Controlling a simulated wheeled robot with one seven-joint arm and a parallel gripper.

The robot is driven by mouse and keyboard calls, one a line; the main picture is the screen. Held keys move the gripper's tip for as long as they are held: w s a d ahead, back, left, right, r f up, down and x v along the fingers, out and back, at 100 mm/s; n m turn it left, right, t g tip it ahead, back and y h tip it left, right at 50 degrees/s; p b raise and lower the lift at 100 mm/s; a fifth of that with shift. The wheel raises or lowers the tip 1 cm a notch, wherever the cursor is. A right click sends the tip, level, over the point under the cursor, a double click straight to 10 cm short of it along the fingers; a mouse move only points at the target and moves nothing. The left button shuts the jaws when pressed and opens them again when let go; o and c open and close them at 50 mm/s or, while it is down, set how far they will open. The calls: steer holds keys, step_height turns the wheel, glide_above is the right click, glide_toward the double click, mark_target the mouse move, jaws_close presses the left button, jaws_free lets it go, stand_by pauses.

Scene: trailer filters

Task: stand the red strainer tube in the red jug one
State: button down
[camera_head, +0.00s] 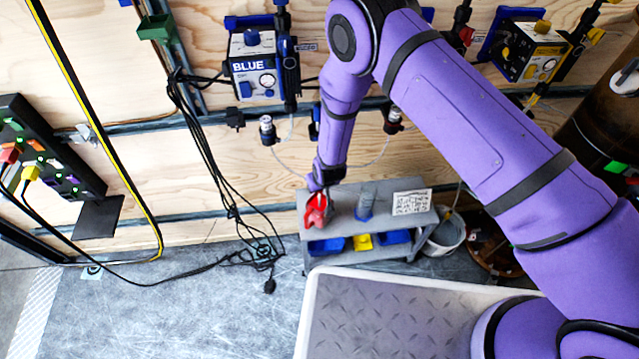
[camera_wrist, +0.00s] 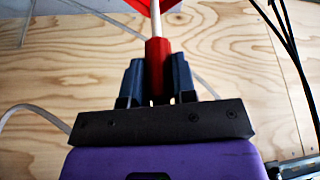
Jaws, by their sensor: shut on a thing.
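In the wrist view the two dark fingers of my gripper (camera_wrist: 156,80) are shut on the red strainer tube (camera_wrist: 157,65), at its red end. A thin white shaft runs from that end to a red shape (camera_wrist: 150,4) cut off by the top edge; I cannot tell if this is the tube's other end or the jug. In the head view my gripper (camera_head: 320,186) is low over the left end of the grey bench. A red piece (camera_head: 316,211) shows just below it; I cannot tell whether it is the red jug, the tube or both.
A grey cylinder with a blue base (camera_head: 366,201) stands on the grey bench (camera_head: 340,215), right of the red piece. A patterned white card (camera_head: 411,202) is at its right. A white bucket (camera_head: 446,236) and hanging black cables (camera_head: 205,150) flank the bench.

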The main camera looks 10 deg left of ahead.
steer(key=shift+f, duration=0.25)
steer(key=c, duration=0.8)
jaws_free()
steer(key=shift+c, duration=0.2)
steer(key=v, duration=1.1)
steer(key=shift+f, duration=0.15)
